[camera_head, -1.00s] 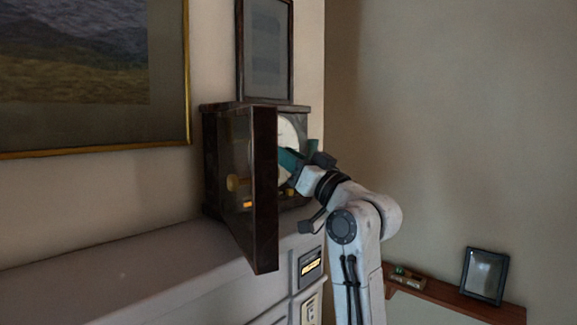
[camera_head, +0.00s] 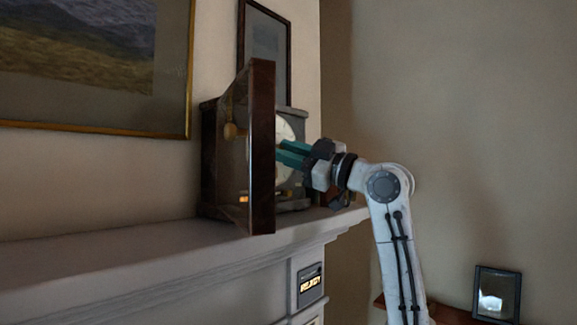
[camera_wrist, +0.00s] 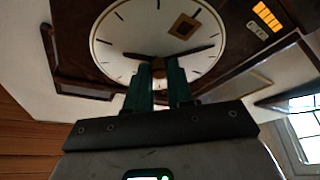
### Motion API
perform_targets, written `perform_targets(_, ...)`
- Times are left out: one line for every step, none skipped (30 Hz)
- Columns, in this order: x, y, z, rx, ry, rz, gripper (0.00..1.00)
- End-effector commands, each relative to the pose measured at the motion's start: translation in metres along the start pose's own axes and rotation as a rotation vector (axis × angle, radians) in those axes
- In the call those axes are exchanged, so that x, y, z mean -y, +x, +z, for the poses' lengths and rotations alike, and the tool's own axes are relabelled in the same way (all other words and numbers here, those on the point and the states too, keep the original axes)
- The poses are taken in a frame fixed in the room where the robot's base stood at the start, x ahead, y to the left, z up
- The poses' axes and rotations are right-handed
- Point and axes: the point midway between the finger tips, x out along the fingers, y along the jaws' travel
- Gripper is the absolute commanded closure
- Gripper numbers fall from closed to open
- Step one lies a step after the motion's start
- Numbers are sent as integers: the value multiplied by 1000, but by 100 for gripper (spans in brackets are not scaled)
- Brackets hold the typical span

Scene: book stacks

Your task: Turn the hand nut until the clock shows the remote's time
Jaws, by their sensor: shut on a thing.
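The clock (camera_head: 293,122) stands on the mantel in a dark wooden case, its front door (camera_head: 262,150) swung open. In the wrist view its round white face (camera_wrist: 125,38) has black hour marks. One black hand (camera_wrist: 195,51) reaches right, and another (camera_wrist: 136,56) reaches left. The brown hand nut (camera_wrist: 158,66) is at the centre of the face. My gripper (camera_wrist: 159,74) is shut on the nut with its teal fingers, which partly hide it and the lower face. In the head view the door hides part of the face. I cannot identify the remote for certain.
An orange lit display (camera_wrist: 267,16) is beside the face. The mantel top (camera_head: 110,235) is clear to the left.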

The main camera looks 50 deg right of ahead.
Motion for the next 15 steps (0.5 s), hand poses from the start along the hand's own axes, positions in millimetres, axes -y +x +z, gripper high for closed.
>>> perform_targets(0,-1,1,1,-21,-8,100)
perform_targets(0,-1,1,0,-34,-14,100)
perform_targets(0,-1,1,1,-48,-20,100)
perform_targets(0,-1,1,1,-59,-24,100)
perform_targets(0,-1,1,1,-67,-28,100)
perform_targets(0,0,1,1,-77,-33,100)
perform_targets(0,0,1,1,-84,-36,100)
perform_targets(0,0,0,1,-90,-39,100)
perform_targets(0,0,0,1,-96,-42,100)
perform_targets(0,0,0,1,-99,-43,100)
perform_targets(0,0,0,1,-102,-45,100)
perform_targets(0,0,0,1,-106,-46,100)
perform_targets(0,0,0,1,-108,-47,100)
perform_targets(0,0,0,1,-109,-47,100)
perform_targets(0,0,0,1,-110,-48,100)
